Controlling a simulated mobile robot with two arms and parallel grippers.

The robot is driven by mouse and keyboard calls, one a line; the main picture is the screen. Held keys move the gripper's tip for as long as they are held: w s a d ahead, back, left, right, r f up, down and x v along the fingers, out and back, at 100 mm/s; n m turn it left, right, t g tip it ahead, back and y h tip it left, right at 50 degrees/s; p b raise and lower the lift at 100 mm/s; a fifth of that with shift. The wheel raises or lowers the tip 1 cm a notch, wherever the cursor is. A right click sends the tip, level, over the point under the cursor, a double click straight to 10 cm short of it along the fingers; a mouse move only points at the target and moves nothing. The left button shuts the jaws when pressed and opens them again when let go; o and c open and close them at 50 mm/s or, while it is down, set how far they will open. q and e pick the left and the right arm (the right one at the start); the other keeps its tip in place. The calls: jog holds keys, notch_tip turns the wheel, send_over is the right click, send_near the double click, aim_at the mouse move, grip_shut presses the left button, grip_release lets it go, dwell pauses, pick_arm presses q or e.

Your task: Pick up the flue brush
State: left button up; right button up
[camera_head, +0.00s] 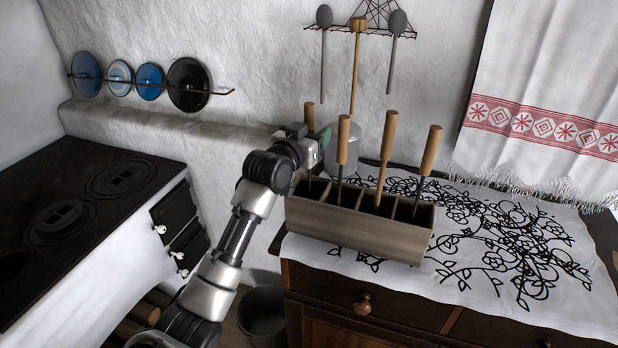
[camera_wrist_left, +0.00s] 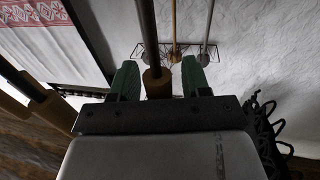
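Several tools with wooden handles stand in a wooden box with compartments (camera_head: 350,232). Their lower ends are hidden inside, so I cannot tell by shape which is the flue brush. My left gripper (camera_head: 318,143) is at the leftmost handle (camera_head: 309,114), which it partly hides. In the left wrist view my gripper's green fingers (camera_wrist_left: 160,80) are spread on either side of a wooden handle (camera_wrist_left: 157,84) with a dark rod. A gap shows on at least one side, so the gripper looks open around it. My right gripper is not in view.
Close by on the right stand other handles (camera_head: 343,140), (camera_head: 386,135), (camera_head: 430,150). A grey pot (camera_head: 345,137) is behind the box. The box stands on a patterned cloth (camera_head: 480,240) over a wooden chest (camera_head: 370,308). The dark stove top (camera_head: 85,200) is at left.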

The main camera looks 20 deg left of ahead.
pick_arm(q)
grip_shut()
